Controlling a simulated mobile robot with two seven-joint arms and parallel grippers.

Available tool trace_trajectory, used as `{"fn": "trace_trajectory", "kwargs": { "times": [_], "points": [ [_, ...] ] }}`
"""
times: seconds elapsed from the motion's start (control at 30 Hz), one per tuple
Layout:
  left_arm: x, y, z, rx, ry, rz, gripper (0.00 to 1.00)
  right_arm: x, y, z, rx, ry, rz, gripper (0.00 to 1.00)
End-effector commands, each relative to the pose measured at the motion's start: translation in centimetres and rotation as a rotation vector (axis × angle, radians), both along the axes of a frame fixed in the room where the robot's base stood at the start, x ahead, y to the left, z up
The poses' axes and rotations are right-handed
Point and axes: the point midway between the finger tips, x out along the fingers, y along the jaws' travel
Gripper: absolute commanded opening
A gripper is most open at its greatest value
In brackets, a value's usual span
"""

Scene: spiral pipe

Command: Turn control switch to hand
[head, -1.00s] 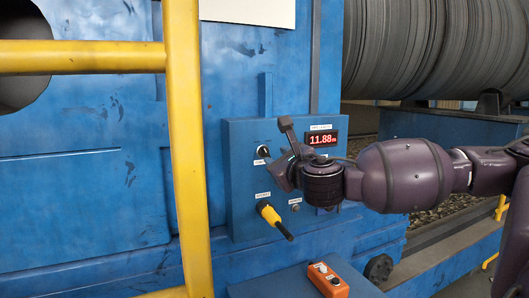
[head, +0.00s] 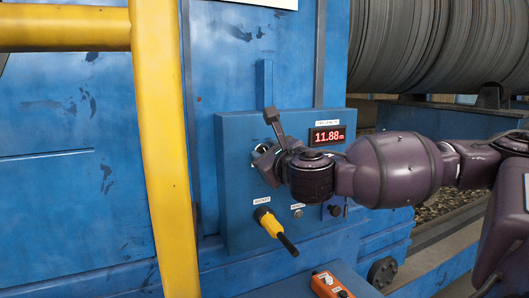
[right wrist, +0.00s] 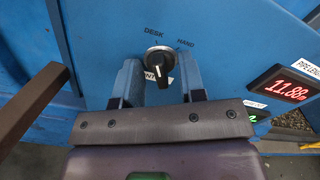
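The control switch (right wrist: 160,67) is a black knob with a silver ring on the blue control box (head: 235,210). In the right wrist view the labels DESK (right wrist: 153,32) and HAND (right wrist: 185,43) sit above it, HAND to the right. The knob's pale mark seems to point up, nearer DESK; its exact angle is hard to tell. My right gripper (right wrist: 159,82) is open, with one finger on each side of the knob; contact is not clear. In the head view the right gripper (head: 264,163) largely hides the switch. My left gripper is not in view.
A yellow handle (head: 269,222) sticks out below the switch. A red display (head: 328,136) reads 11.88 m. A small black knob (head: 335,210) is at the box's lower right. An orange remote (head: 328,285) lies below. A yellow railing (head: 165,150) stands in front at left.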

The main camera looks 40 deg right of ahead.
Motion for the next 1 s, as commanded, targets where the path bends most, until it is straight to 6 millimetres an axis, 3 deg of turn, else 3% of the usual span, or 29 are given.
{"fn": "trace_trajectory", "kwargs": {
  "times": [0.33,0.53,0.57,1.0],
  "points": [
    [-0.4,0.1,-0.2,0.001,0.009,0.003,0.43,-0.1,0.1,0.0,0.0,0.0,-0.001,0.37],
    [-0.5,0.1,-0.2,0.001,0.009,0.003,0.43,0.0,0.1,0.0,0.0,0.0,-0.001,0.08],
    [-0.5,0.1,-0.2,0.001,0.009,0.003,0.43,0.0,0.1,0.0,0.0,0.0,-0.001,0.07],
    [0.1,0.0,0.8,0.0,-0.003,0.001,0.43,-0.1,0.0,0.1,0.115,-0.035,-0.001,0.07]
  ]
}}
